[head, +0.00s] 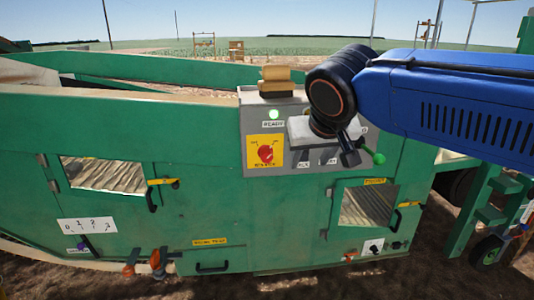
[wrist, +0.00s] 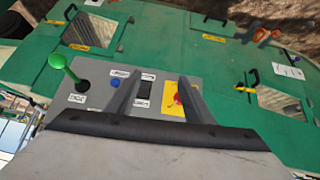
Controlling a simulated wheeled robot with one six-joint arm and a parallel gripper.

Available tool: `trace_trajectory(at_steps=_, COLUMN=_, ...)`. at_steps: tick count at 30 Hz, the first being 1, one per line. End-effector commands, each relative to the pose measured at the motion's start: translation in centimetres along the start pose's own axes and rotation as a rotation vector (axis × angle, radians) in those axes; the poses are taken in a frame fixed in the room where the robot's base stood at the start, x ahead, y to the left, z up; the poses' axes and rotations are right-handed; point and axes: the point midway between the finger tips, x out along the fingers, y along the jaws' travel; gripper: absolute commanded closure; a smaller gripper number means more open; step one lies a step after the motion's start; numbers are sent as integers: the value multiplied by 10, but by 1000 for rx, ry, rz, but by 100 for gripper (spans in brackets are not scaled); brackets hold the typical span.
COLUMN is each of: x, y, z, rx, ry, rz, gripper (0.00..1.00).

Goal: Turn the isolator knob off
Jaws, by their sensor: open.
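The isolator knob (head: 266,153) is red and sits on a yellow square plate (head: 253,142) at the left of the grey control panel (head: 250,105). Its exact pointing angle is too small to tell. My gripper (head: 340,150) is in front of the panel, right of the knob and apart from it in the head view. In the wrist view, my gripper (wrist: 158,88) is open and empty, fingers spread toward the panel. The red knob (wrist: 178,99) shows just beside the right finger, which covers part of the yellow plate (wrist: 170,108).
A green-balled lever (wrist: 57,63) stands at the panel's other end, near my gripper in the head view (head: 378,158). A lit green lamp (head: 273,115) is above the knob. A blue button (wrist: 115,83) shows in the wrist view. The green machine wall (head: 200,180) surrounds the panel.

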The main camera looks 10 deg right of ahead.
Motion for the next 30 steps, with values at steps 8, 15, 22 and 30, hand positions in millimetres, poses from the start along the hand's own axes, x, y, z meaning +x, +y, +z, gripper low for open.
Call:
trace_trajectory(at_steps=8, x=-26, y=-65, z=-62, rx=20, ry=100, rz=-34, gripper=53)
trace_trajectory(at_steps=15, x=-28, y=-78, z=-74, rx=30, ry=121, rz=-41, gripper=53)
trace_trajectory(at_steps=22, x=2, y=-77, z=-77, rx=31, ry=119, rz=-38, gripper=53)
trace_trajectory(at_steps=30, x=50, y=-79, z=-82, rx=30, ry=118, rz=-38, gripper=53)
